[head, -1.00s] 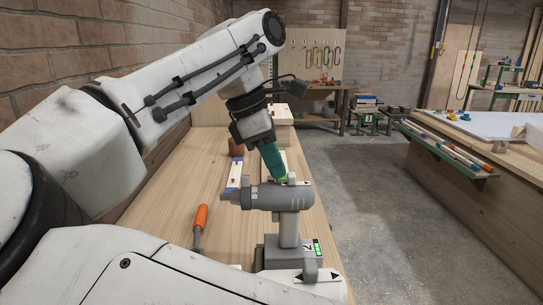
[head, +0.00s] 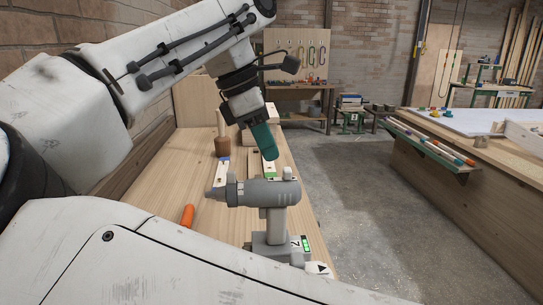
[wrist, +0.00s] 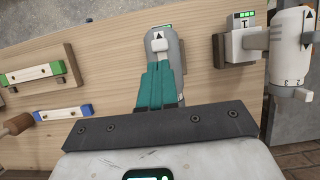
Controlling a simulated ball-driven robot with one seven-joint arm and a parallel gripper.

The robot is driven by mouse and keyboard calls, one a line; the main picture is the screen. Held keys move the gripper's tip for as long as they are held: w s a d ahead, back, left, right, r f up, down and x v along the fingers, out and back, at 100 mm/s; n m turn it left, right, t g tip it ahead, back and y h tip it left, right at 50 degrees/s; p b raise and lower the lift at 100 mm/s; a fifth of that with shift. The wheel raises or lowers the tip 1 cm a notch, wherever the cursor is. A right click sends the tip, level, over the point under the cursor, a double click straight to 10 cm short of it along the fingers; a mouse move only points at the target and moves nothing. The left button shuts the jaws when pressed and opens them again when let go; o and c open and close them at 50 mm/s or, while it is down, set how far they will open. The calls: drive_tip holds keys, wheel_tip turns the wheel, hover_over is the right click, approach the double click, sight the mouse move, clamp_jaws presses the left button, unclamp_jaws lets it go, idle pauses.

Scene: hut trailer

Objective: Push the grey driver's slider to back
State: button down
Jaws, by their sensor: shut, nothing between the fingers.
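The grey driver (head: 262,192) stands upright on the bench, its nose to the left in the head view. Its body also shows under my fingers in the wrist view (wrist: 176,48). Its small slider (head: 289,173) sits on top near the rear end; the wrist view shows a pale slider piece (wrist: 158,42) just beyond my fingertips. My gripper (head: 276,158), with teal fingers, is shut and empty. It is above the driver and slightly to the nose side of the slider, with a small gap in the head view. Contact cannot be told from the wrist view.
A second, white driver (wrist: 292,45) stands close by. An orange handle (head: 187,215) lies on the bench left of the grey driver. Levels or rails with blue (wrist: 62,113) and green (wrist: 38,74) ends and a wooden mallet (head: 222,145) lie beyond.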

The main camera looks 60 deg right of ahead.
drive_tip(key=v, duration=0.8)
idle(0.4)
